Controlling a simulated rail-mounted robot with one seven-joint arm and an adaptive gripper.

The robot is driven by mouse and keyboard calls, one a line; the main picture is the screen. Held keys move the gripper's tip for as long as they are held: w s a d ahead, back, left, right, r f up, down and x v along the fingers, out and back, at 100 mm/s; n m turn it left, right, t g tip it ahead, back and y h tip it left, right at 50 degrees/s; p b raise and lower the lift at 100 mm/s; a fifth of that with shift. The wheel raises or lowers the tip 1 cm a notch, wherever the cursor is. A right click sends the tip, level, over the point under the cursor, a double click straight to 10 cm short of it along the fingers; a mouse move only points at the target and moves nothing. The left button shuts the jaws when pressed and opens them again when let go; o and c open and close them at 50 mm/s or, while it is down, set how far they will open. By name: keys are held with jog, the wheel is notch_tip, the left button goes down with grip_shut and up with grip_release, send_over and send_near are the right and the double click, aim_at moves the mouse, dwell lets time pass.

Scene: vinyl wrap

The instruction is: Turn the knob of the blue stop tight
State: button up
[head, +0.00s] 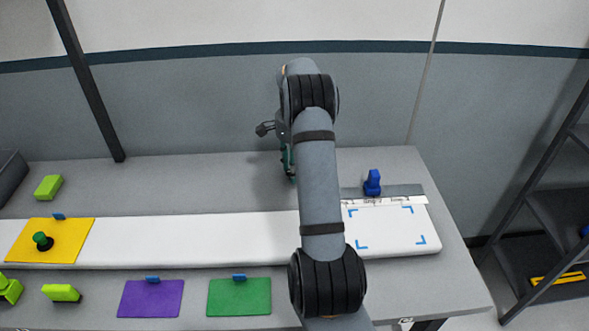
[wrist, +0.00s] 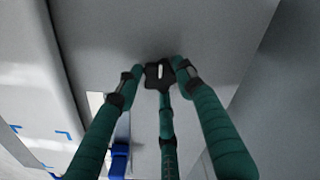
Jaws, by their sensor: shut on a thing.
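The blue stop (head: 372,182) stands upright on the metal strip along the back edge of the white board, right of my arm in the head view. In the wrist view a blue piece that looks like this stop (wrist: 120,158) shows low, between the left and middle fingers, partly cut off. My gripper (wrist: 159,73) has green fingers with tips drawn together on a small dark piece with a white mark; I cannot tell what it is. In the head view my gripper (head: 289,172) points down left of the stop and apart from it, partly hidden by my arm.
The white board (head: 393,235) with blue corner marks lies at the right end of the white strip (head: 200,236). Yellow (head: 72,235), purple (head: 151,299) and green (head: 239,297) sheets lie left. A dark rack (head: 555,210) stands right. The table behind the strip is mostly clear.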

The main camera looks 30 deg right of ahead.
jog(key=shift+m, duration=0.5)
jog(key=o, duration=1.2)
jog(key=shift+c, duration=0.2)
notch_tip(320, 180, up, 12)
dwell(0.3)
notch_tip(320, 180, down, 12)
dwell(0.6)
